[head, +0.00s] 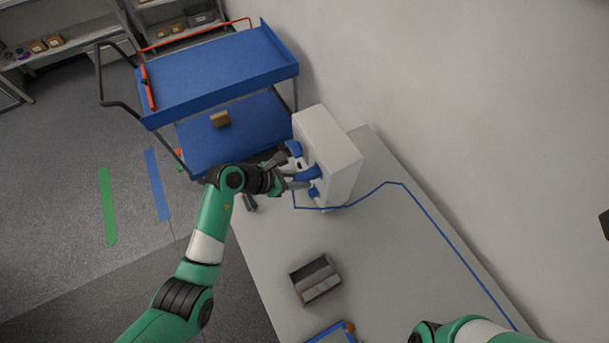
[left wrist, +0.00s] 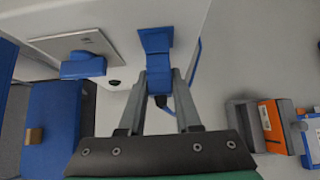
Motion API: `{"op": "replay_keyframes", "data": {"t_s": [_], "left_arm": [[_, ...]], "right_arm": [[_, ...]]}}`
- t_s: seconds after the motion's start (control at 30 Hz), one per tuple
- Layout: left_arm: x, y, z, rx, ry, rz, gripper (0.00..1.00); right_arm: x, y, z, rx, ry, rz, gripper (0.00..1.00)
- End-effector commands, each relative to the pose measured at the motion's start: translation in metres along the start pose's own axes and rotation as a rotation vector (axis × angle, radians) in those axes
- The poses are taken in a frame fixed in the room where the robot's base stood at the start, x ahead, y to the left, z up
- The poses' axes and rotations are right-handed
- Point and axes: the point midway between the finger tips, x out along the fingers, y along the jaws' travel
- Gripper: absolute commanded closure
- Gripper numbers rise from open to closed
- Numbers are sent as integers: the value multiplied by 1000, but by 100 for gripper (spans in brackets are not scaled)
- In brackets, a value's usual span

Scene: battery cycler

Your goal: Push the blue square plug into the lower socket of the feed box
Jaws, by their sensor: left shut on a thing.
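The white feed box (head: 337,150) stands on the grey table against the wall. Its front carries blue fittings, and a blue socket (left wrist: 156,38) shows in the left wrist view. My left gripper (head: 296,181) is at the front of the box, shut on the blue square plug (left wrist: 158,76). The plug lies between the two grey fingers and in line with the socket. I cannot tell whether its front end is inside the socket or only up against it. In the head view my gripper and the blue fittings make the plug hard to pick out.
A blue cable (head: 440,228) runs from the box front across the table. A second blue fitting (left wrist: 84,66) sits on a grey plate beside the socket. A grey tray (head: 314,279) lies on the table. A blue trolley (head: 217,72) stands behind left. The table's middle is mostly clear.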

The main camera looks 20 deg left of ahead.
Motion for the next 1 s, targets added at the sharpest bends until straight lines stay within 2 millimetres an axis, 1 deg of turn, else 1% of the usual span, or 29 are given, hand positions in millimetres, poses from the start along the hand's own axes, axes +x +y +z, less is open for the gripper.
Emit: {"op": "replay_keyframes", "data": {"t_s": [0.2,1.0], "left_arm": [[-4,0,-1,-1,0,0,99],[-31,1,-27,-1,0,1,99]], "right_arm": [[3,0,-3,0,0,0,100],[24,0,-22,0,0,0,100]]}}
